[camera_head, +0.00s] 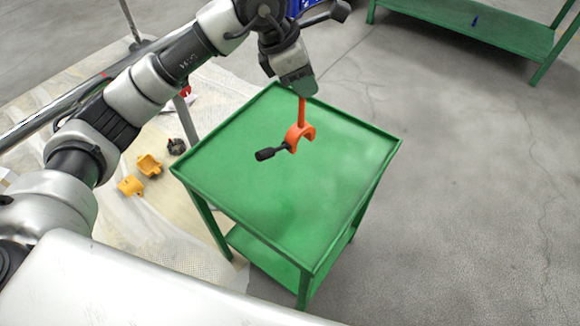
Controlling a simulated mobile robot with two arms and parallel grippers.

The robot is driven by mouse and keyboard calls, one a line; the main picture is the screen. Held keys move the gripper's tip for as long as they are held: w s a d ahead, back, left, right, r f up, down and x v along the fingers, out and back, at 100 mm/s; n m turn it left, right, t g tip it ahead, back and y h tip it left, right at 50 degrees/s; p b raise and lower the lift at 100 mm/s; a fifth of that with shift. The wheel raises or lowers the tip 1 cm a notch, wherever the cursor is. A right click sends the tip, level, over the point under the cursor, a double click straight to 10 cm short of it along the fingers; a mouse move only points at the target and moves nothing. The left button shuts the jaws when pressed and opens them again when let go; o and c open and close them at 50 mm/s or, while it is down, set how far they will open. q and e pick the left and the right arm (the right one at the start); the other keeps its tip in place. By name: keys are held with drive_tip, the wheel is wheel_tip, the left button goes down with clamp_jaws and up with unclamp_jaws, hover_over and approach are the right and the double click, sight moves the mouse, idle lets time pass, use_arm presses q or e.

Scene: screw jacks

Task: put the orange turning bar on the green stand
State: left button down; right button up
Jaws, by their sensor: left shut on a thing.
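The orange turning bar (302,132) hangs from my left gripper (299,88) in the head view. It has a curved, hook-like orange end and a short black grip pointing to the lower left. My left gripper is shut on the top of its orange shaft. The bar shows over the far middle of the green stand (285,205); I cannot tell whether it touches the top. The stand has a flat top with a low rim and a lower shelf. My right gripper is not in view.
Yellow-orange parts (131,186) and a dark part (176,146) lie on a pale sheet (175,215) left of the stand. Another green table (480,28) stands at the upper right. The grey floor to the right is clear. The stand's top is otherwise bare.

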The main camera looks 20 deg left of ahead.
use_arm(q)
drive_tip(key=w+a+f+n+t, duration=0.1)
drive_tip(key=w+a+f+n, duration=0.1)
drive_tip(key=w+a+f, duration=0.5)
wheel_tip(320, 180, down, 4)
drive_tip(key=shift+w+a, duration=0.4)
drive_tip(key=shift+a, duration=0.6)
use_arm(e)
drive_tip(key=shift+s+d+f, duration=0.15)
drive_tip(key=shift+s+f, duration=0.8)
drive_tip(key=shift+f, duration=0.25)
use_arm(q)
drive_tip(key=shift+f+b, duration=0.1)
drive_tip(key=shift+b, duration=0.25)
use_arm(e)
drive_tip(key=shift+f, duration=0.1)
use_arm(q)
drive_tip(key=c, duration=1)
unclamp_jaws()
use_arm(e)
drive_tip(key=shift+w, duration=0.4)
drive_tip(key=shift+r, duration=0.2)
